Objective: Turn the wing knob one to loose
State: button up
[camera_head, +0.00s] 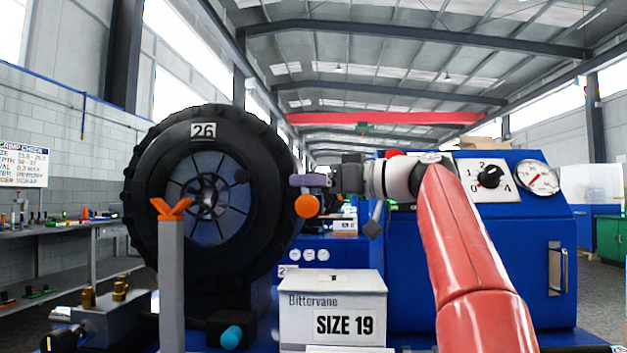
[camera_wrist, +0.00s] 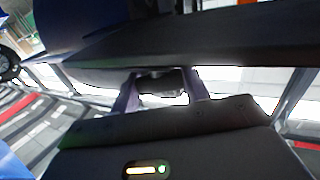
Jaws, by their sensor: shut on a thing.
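An orange wing knob (camera_head: 170,208) with two spread wings tops a grey post (camera_head: 171,285) at the left front in the head view. My gripper (camera_head: 305,181), with purple fingers, is well to its right, beside the right edge of the big black ring (camera_head: 145,215) marked 26. In the wrist view, the fingers of my gripper (camera_wrist: 160,90) are on either side of a dark grey piece (camera_wrist: 160,84), and the gripper is shut on it. I cannot tell what this piece is. A round orange part (camera_head: 307,206) shows just below the fingers; whether they touch it is unclear.
A white box marked SIZE 19 (camera_head: 333,312) stands in front, below my gripper. A blue cabinet (camera_head: 520,255) with a dial (camera_head: 489,177) and gauge (camera_head: 537,178) is on the right. Brass fittings (camera_head: 119,289) and a cyan-ended part (camera_head: 231,337) lie low at the left.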

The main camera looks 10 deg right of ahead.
jog(key=n+g+y+p, duration=0.1)
jog(key=n+g+p, duration=0.1)
jog(key=shift+w+d+r+g+y+p, duration=0.15)
jog(key=shift+r+g+y+p, duration=0.15)
jog(key=shift+r+y+p, duration=0.1)
jog(key=shift+f+n+g+y, duration=0.4)
jog(key=shift+n+g, duration=0.2)
jog(key=shift+g, duration=0.2)
jog(key=o, duration=1)
